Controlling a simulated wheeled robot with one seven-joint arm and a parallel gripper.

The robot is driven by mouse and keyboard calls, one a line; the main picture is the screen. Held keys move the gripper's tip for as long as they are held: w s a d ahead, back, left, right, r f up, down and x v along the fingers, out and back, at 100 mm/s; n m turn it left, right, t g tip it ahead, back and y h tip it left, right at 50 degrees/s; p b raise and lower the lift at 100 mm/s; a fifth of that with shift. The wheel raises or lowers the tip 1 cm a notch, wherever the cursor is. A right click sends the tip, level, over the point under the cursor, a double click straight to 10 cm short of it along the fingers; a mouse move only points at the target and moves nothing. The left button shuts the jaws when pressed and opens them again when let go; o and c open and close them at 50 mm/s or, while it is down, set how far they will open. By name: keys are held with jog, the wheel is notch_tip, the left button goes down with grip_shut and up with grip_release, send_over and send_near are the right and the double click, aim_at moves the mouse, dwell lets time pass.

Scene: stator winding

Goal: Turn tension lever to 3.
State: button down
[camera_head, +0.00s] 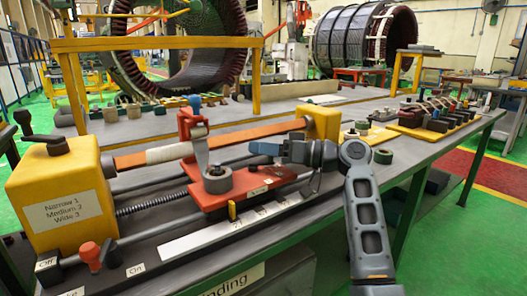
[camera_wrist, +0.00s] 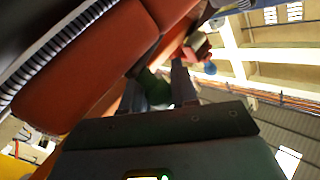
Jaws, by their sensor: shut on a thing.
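The red carriage plate (camera_head: 282,182) sits on the winding bench and carries a grey roll (camera_head: 217,181) and a small white label. My gripper (camera_head: 264,149) is low over the right part of the plate, reaching in from the right, to the right of the roll. In the wrist view my gripper (camera_wrist: 160,92) is closed around a dark green piece (camera_wrist: 152,86), which looks like the tension lever's handle. The rest of the lever is hidden by my gripper in the head view. I cannot read which number the lever points at.
A yellow box (camera_head: 60,195) labelled Narrow 1, Medium 2, Wide 3 stands left, with a red-knobbed On/Off switch (camera_head: 90,255) in front. A red bracket (camera_head: 188,124) rises left of my gripper. A yellow end block (camera_head: 322,122) stands behind it. Loose parts sit on the right table.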

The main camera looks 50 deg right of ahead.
jog(key=shift+w+d+f+n+g+y+b, duration=0.15)
jog(key=shift+w+n+g+y+b, duration=0.1)
jog(key=shift+n+g+y+b, duration=0.65)
jog(key=shift+w+n+g+y, duration=0.1)
jog(key=shift+n+g+y, duration=0.2)
jog(key=shift+n+y, duration=0.55)
jog(key=shift+m+y, duration=0.25)
jog(key=c, duration=0.9)
grip_release()
jog(key=shift+v, duration=3.9)
